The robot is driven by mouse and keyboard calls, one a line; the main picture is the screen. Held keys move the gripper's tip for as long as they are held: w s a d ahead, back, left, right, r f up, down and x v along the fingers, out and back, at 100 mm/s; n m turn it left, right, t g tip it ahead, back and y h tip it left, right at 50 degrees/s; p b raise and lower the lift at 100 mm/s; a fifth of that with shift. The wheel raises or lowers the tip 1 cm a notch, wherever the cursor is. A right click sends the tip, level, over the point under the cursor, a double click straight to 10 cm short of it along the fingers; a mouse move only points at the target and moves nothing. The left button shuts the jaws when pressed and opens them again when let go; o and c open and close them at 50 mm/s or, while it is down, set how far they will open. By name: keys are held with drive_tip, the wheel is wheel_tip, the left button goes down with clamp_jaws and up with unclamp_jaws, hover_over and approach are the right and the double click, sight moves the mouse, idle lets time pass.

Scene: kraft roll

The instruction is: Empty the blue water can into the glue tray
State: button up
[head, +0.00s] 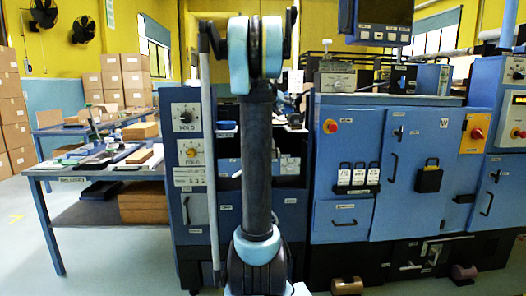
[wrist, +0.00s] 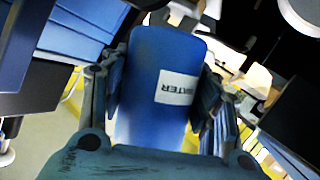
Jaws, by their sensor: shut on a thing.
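The blue water can (wrist: 150,75) fills the middle of the wrist view, with a white label reading WATER that appears turned sideways. My gripper (wrist: 158,95) is shut on the can, with one dark finger along each side of it. The can's mouth and contents cannot be made out. In the head view my own arm stands in the middle and hides what is behind it; my gripper and the can cannot be made out there. I cannot pick out the glue tray for certain in either view.
A blue machine (head: 345,140) with switches, handles and a padlocked panel stands across the middle and right. A workbench (head: 60,172) with flat items stands at the left, and stacked cardboard boxes (head: 125,75) are behind it. Bare floor shows at front left.

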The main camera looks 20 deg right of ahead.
drive_tip(key=shift+w+a+f+n+h+b, duration=0.3)
drive_tip(key=shift+a+n+h+b, duration=0.2)
drive_tip(key=shift+n+b, duration=0.15)
idle(0.6)
drive_tip(key=shift+w+a+f+n+h+b, duration=0.2)
drive_tip(key=shift+a+n+h+b, duration=0.25)
drive_tip(key=shift+b, duration=0.6)
drive_tip(key=shift+d+f+n+h+b, duration=0.1)
drive_tip(key=shift+f+n+h+b, duration=0.15)
drive_tip(key=shift+n+b, duration=0.6)
drive_tip(key=shift+f+n+h+b, duration=0.1)
drive_tip(key=shift+n+h+b, duration=0.2)
drive_tip(key=shift+b, duration=1)
drive_tip(key=shift+n, duration=0.35)
drive_tip(key=shift+r+n+h, duration=0.4)
drive_tip(key=shift+r+n, duration=0.05)
drive_tip(key=shift+n, duration=0.25)
idle(1.1)
drive_tip(key=shift+f+n+t+h, duration=0.2)
drive_tip(key=shift+n+t+h, duration=0.1)
drive_tip(key=shift+n, duration=0.4)
idle(0.7)
